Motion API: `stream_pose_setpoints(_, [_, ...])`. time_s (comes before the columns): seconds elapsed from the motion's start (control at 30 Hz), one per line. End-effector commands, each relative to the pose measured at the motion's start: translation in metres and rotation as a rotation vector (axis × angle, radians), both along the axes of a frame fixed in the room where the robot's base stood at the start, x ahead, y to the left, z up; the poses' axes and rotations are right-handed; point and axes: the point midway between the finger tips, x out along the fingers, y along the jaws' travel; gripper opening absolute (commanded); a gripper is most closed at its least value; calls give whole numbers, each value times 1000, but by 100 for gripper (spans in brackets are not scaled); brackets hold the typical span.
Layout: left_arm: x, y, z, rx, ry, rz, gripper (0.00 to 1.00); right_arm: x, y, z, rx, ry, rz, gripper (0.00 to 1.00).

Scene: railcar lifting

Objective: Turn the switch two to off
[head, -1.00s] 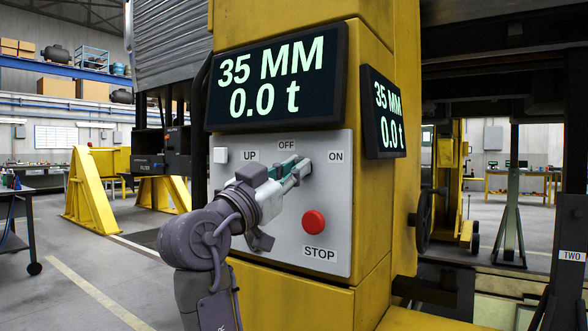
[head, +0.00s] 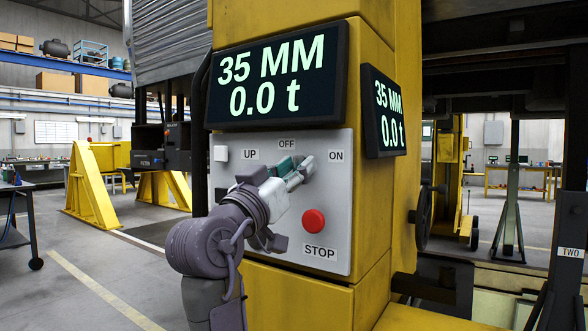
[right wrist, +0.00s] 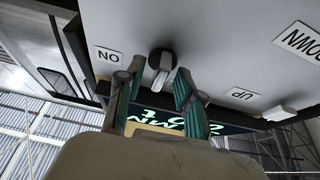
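The rotary switch (right wrist: 163,60), a dark round base with a grey lever, sits on the grey control panel (head: 335,215). In the right wrist view the lever stands between my right gripper's two fingertips (right wrist: 160,74), with a visible gap on both sides. The gripper is open. In the head view my right gripper (head: 291,172) is at the panel just below the OFF label (head: 286,145) and largely hides the switch. The ON label (head: 336,156) is to its right. I cannot tell exactly which label the lever points to. My left gripper is not in view.
A red STOP button (head: 313,220) is on the panel below the gripper. A white button (head: 220,153) is at its upper left. The display (head: 278,82) above reads 35 MM and 0.0 t. The yellow column (head: 300,300) carries the panel. Open floor lies at the left.

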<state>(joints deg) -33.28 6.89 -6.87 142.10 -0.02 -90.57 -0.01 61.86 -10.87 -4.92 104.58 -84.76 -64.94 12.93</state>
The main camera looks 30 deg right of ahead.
Motion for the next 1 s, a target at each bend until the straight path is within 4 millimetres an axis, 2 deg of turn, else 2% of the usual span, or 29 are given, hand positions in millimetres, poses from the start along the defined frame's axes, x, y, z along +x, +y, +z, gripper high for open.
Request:
stream_pose_setpoints(0.23, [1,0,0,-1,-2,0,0,-3,9,-4,0,-1,4,36])
stream_pose_setpoints(0.6, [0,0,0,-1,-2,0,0,-23,57,-26,0,2,1,36])
stream_pose_setpoints(1.0, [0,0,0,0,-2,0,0,-27,64,-29,0,0,0,36])
